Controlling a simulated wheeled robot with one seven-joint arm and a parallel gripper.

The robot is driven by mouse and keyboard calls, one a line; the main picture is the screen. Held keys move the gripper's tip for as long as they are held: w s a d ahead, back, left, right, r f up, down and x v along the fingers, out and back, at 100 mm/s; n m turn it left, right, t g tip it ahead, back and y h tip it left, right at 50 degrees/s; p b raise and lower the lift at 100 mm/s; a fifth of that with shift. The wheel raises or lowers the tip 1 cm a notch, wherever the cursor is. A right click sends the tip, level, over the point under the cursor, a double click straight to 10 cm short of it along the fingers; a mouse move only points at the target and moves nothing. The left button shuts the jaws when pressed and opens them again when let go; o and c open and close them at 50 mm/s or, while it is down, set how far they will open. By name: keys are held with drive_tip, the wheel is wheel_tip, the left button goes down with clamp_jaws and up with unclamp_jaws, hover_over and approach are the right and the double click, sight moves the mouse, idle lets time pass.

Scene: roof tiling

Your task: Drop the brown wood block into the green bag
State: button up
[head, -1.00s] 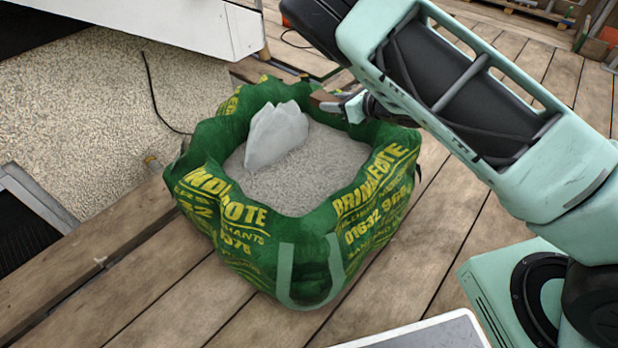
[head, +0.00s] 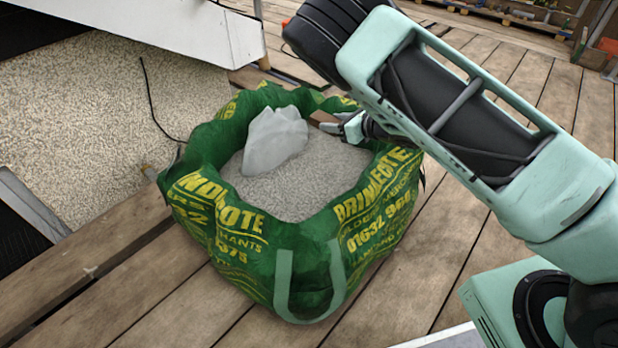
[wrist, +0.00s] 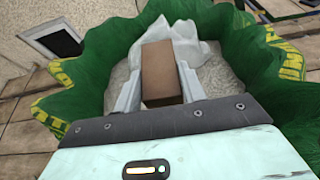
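The green bag (head: 300,262) with yellow lettering stands open on the wooden deck. It holds grey gravel and a pale, pointed lump. My gripper (head: 338,124) reaches in over the bag's back right rim. In the wrist view my gripper (wrist: 160,90) has the brown wood block (wrist: 160,72) between its two fingers, which lie along both sides of it. The block (head: 322,117) shows only in small part in the head view. It is over the bag's opening. I cannot tell how far it is above the gravel.
A pebbled wall (head: 80,110) and a white ledge (head: 150,30) are at the left and back left. Bare deck planks (head: 500,85) lie to the right. Pallets and materials (head: 520,15) stand far back.

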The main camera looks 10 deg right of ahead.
drive_tip(key=o, duration=0.4)
drive_tip(key=shift+o, duration=0.2)
drive_tip(key=p+v, duration=0.5)
drive_tip(key=v, duration=1.2)
drive_tip(key=shift+s, duration=0.2)
drive_tip(key=shift+r, duration=0.1)
